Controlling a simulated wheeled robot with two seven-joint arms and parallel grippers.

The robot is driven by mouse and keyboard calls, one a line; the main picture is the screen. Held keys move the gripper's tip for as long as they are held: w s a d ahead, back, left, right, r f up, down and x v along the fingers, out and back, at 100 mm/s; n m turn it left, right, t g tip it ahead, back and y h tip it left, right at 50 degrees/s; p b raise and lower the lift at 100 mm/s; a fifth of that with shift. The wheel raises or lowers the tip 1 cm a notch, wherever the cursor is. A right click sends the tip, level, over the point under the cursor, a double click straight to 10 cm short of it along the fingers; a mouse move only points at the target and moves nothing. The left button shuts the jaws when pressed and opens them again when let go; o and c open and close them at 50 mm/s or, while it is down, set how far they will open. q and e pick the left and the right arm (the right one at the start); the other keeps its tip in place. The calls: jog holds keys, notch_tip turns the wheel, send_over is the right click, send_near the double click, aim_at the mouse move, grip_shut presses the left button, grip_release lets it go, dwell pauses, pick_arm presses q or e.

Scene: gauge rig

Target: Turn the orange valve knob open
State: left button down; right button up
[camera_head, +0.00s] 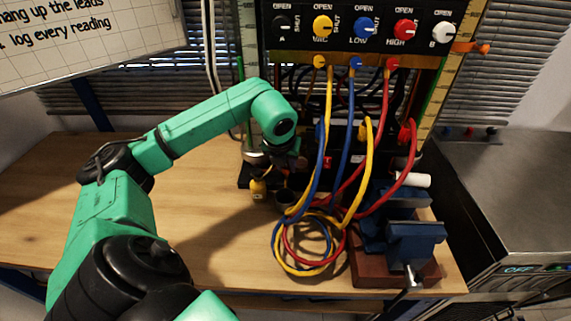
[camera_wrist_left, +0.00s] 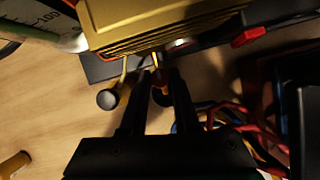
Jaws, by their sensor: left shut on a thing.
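The rig panel has a row of knobs under OPEN and SHUT marks. The most orange of them is the yellow-orange knob (camera_head: 322,26) above the VAC label. My left gripper (camera_head: 285,168) is well below the panel, low in front of the rig and pointing down. A yellow fitting (camera_head: 258,188) stands just left of the gripper. My right gripper is not in view.
Yellow, blue and red hoses (camera_head: 322,130) hang from the panel and coil on the wooden bench (camera_head: 200,235). A blue vise (camera_head: 415,240) stands at the right. An orange clip (camera_head: 472,48) sits on the right scale. The bench left of the rig is clear.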

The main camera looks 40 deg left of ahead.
pick_arm(q)
jog(key=shift+n, duration=0.4)
jog(key=c, duration=0.6)
grip_release()
jog(key=shift+c, duration=0.2)
jog(key=shift+s+r, duration=0.15)
jog(key=shift+r, duration=0.35)
jog(key=v, duration=1.3)
jog(key=shift+d+r+p, duration=0.25)
jog(key=shift+d+p, duration=0.05)
jog(key=shift+d, duration=0.05)
jog(key=shift+s, duration=0.1)
